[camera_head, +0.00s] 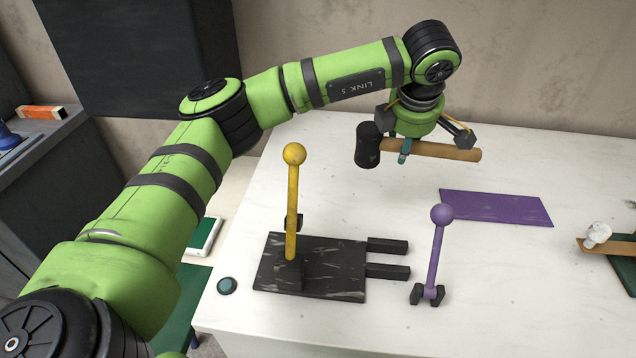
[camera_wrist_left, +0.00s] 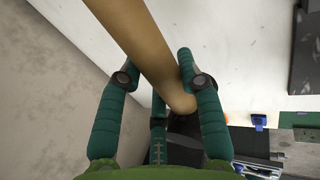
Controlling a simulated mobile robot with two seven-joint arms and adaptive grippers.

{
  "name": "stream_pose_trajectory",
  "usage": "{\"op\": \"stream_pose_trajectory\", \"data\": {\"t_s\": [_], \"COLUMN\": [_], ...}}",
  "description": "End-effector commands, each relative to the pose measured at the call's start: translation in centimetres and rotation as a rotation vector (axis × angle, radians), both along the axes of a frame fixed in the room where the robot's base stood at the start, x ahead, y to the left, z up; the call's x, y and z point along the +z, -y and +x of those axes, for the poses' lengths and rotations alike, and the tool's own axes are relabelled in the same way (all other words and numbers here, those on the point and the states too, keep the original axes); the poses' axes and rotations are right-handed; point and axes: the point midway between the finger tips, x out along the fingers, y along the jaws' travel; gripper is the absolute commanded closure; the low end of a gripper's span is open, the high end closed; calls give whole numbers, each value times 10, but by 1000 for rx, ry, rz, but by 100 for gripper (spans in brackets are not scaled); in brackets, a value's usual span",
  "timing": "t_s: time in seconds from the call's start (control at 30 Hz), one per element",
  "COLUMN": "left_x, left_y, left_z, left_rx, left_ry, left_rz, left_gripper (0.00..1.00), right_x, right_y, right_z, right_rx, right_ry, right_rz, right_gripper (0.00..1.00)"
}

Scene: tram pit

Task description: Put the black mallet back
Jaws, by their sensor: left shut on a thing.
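The black mallet has a black head (camera_head: 368,150) and a light wooden handle (camera_head: 450,151). It hangs roughly level above the back of the white table in the head view. My left gripper (camera_head: 404,152) points down and is shut on the handle, close to the head. In the left wrist view, the teal fingers (camera_wrist_left: 155,85) flank the brown handle (camera_wrist_left: 145,50), which crosses between them. The mallet's head cannot be made out clearly there. My right gripper is in neither view.
A black base (camera_head: 330,283) with two prongs and a yellow ball-topped lever (camera_head: 293,200) stands on the white table (camera_head: 480,320). Nearby are a purple ball-topped lever (camera_head: 436,250), a flat purple plate (camera_head: 495,207) and a teal disc (camera_head: 227,286). A white object (camera_head: 597,235) is far right.

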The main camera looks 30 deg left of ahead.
Motion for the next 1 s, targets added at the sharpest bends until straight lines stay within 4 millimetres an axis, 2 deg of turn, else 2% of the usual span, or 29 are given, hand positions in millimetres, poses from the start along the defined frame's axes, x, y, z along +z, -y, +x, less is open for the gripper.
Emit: {"op": "stream_pose_trajectory", "data": {"t_s": [0.1,0.37,0.47,0.9,1.0], "left_x": [1,-5,-15,-72,-90], "left_y": [0,-8,-21,-115,-117], "left_z": [0,0,0,-3,-3], "left_rx": [0,2,4,4,-3], "left_ry": [1,1,0,0,0], "left_rz": [0,0,-1,-1,-1], "left_gripper": [100,100,100,100,100], "right_x": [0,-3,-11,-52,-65], "right_y": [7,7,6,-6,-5], "right_z": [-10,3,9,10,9], "right_rx": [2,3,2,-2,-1], "right_ry": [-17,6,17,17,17], "right_rz": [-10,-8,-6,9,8], "right_gripper": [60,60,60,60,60]}}
